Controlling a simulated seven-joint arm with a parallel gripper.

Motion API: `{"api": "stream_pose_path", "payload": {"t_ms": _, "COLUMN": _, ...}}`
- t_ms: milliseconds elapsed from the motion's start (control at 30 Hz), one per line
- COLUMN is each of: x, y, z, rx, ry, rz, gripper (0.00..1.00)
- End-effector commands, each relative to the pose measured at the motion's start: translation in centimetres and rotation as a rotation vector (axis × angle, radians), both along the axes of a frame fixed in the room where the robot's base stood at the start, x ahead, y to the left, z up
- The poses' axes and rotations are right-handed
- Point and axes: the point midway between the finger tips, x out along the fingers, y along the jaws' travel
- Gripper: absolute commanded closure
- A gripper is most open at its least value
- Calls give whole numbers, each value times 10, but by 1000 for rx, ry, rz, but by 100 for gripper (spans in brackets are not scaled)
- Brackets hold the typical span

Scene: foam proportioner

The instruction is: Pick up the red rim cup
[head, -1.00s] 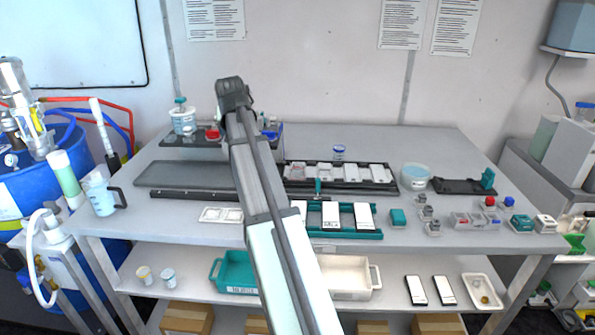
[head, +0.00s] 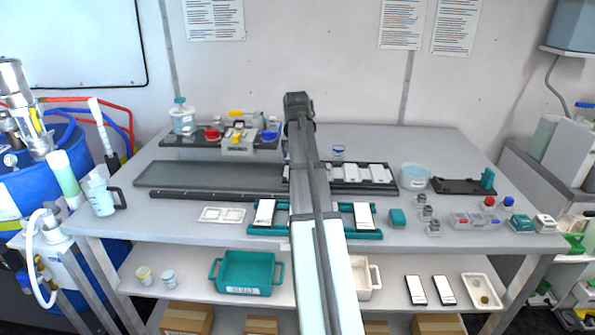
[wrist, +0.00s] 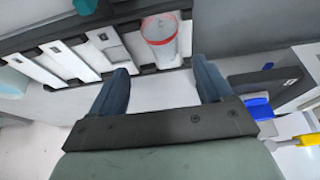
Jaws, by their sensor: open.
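The red rim cup (wrist: 165,36) is a clear, whitish cup with a red ring. In the wrist view it is at the top centre, at the end of the black rack of white blocks. My gripper (wrist: 160,72) is open, its two dark fingers spread apart. The cup appears beyond the fingertips, roughly in line with the gap between them, and nothing is between the fingers. In the head view my own arm hides the gripper and the cup.
The black rack (head: 350,187) holds white blocks in a row. A blue-rimmed cup (head: 338,152) stands behind it. A grey box (head: 238,141) with a yellow item, a red item (head: 212,134) and a blue item (head: 269,135) are left of my arm. A teal rack (head: 366,235) stands in front.

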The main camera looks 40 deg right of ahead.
Motion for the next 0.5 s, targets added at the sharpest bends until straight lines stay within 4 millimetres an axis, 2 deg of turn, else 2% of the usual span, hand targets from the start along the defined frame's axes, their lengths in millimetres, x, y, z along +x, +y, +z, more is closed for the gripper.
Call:
{"api": "stream_pose_path", "payload": {"t_ms": 33, "x": 2, "y": -2, "z": -9, "rx": 2, "ry": 2, "rz": 0, "gripper": 21}}
{"api": "stream_pose_path", "payload": {"t_ms": 200, "x": 8, "y": -8, "z": -27, "rx": 1, "ry": 1, "rz": 0, "gripper": 21}}
{"api": "stream_pose_path", "payload": {"t_ms": 500, "x": 12, "y": -10, "z": -37, "rx": -1, "ry": -1, "rz": 0, "gripper": 21}}
